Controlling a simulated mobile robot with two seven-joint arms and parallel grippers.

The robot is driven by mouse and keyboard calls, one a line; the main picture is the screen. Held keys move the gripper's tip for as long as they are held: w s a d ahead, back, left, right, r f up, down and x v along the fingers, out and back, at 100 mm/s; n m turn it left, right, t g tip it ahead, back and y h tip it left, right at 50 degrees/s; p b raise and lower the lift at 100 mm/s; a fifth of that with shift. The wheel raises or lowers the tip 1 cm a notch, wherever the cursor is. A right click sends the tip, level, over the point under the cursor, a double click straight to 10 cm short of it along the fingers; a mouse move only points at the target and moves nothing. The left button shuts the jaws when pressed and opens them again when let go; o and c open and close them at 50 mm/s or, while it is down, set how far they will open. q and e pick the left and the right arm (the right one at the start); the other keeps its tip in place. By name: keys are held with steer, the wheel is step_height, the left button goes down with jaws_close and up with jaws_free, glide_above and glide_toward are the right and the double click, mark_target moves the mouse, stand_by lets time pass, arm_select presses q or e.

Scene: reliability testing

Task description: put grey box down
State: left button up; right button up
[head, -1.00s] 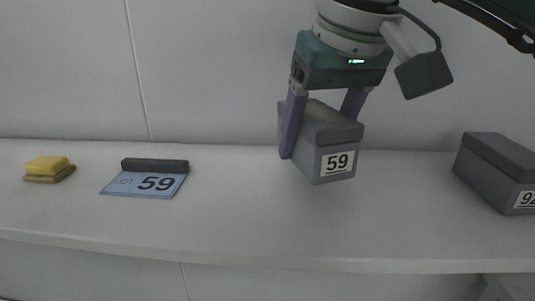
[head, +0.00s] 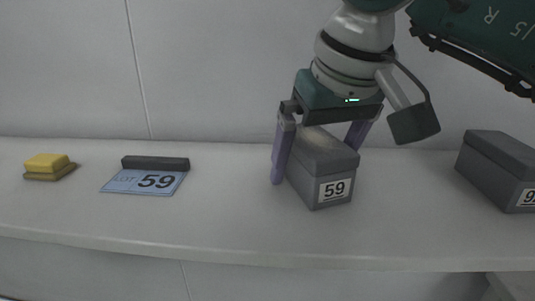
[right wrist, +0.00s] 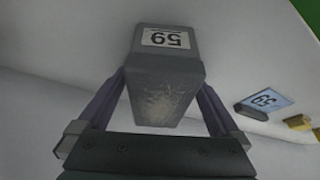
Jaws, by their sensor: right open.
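The grey box labelled 59 (head: 322,172) rests on the white shelf in the head view, upright, right of the middle. It also shows in the right wrist view (right wrist: 165,75), between the two fingers. My right gripper (head: 318,160) is open around the box, its purple fingers on either side. In the right wrist view (right wrist: 165,88) a gap shows between each finger and the box near the fingers' lower part; contact at the tips is hard to tell. My left gripper is not in view.
A blue lot 59 card (head: 145,182) with a dark bar lies on the shelf (head: 230,225) at left. A yellow block (head: 47,164) sits further left. Another grey box (head: 499,170) stands at the right edge. The shelf between card and held-side box is clear.

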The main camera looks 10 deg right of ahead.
steer(key=shift+r+p, duration=0.3)
steer(key=shift+r, duration=0.05)
steer(key=v, duration=1.1)
steer(key=shift+s+r, duration=0.15)
steer(key=shift+r, duration=0.15)
